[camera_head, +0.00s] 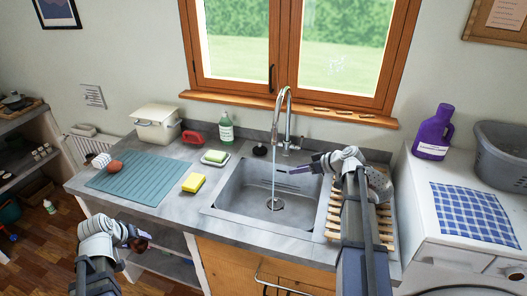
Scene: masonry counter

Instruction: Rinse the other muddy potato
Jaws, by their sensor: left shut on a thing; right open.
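My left gripper (138,243) is at the lower left, low in front of the counter. It is shut on a small dark brown thing that looks like the muddy potato (143,235), mostly hidden by the fingers. A cleaner reddish-brown potato (115,166) lies on the teal ribbed mat (142,180). The sink (238,205) is at the middle of the counter. Water (273,172) runs from the tall tap (289,110) to the drain. My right gripper (316,166) is open and empty over the sink's right part, near the tap.
A yellow sponge (193,183), a soap dish (215,158) and a green bottle (226,127) stand left of the sink. A white checkered item (101,160) lies by the potato. A wooden slatted rack (384,226) lies right of the sink, partly under my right arm.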

